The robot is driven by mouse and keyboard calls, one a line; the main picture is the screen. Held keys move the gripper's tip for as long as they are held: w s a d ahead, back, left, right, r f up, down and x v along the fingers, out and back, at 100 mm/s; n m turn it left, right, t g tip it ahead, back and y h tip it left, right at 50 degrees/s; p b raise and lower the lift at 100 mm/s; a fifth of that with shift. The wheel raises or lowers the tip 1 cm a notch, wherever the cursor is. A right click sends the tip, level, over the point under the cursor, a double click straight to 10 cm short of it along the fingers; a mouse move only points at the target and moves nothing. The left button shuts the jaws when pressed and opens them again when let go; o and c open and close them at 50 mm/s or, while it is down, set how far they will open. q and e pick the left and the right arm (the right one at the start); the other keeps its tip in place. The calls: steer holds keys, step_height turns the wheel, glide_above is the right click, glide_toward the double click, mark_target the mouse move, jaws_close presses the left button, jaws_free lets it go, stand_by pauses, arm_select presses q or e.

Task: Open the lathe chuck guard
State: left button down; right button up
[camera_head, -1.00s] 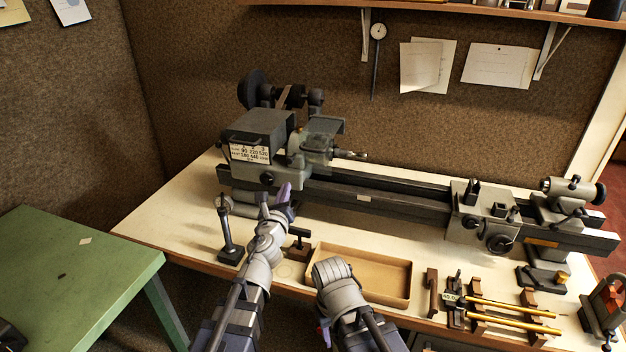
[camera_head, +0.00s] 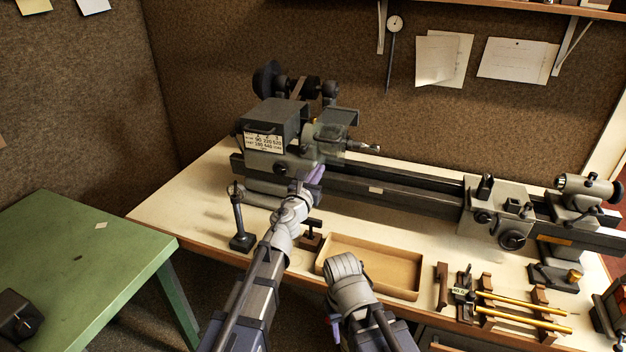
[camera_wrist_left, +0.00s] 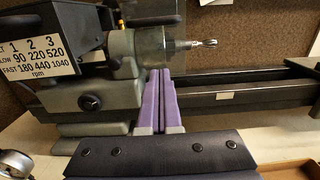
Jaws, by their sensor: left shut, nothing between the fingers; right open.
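The lathe chuck guard is a clear, see-through cover (camera_head: 334,149) with a grey top, down over the chuck at the right of the headstock (camera_head: 276,143). It also shows in the left wrist view (camera_wrist_left: 150,48). My left gripper (camera_head: 316,172) is just below the guard, in front of the lathe bed. In the left wrist view its purple fingers (camera_wrist_left: 159,76) are together with nothing between them, their tips close to the guard's lower edge. I cannot tell whether they touch it. My right gripper (camera_head: 334,322) is low at the front, its fingers mostly hidden by its wrist.
A dark stand (camera_head: 239,225) stands left of my left arm. A cardboard tray (camera_head: 375,264) lies at the bench front. The carriage (camera_head: 495,212) and tailstock (camera_head: 575,200) are far along the bed to the right. A green table (camera_head: 75,260) is at the left.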

arm_select(q)
steer(key=w+d+r+p, duration=0.1)
steer(key=w+r+p, duration=0.3)
steer(key=shift+w+d, duration=0.15)
steer(key=shift+d, duration=0.05)
steer(key=shift+r, duration=0.1)
step_height(320, 180, up, 23)
steer(key=p, duration=2.3)
glide_above(323, 146)
steer(key=w+d, duration=0.2)
steer(key=d, duration=0.1)
steer(key=shift+w, duration=0.2)
steer(key=shift+s, duration=0.1)
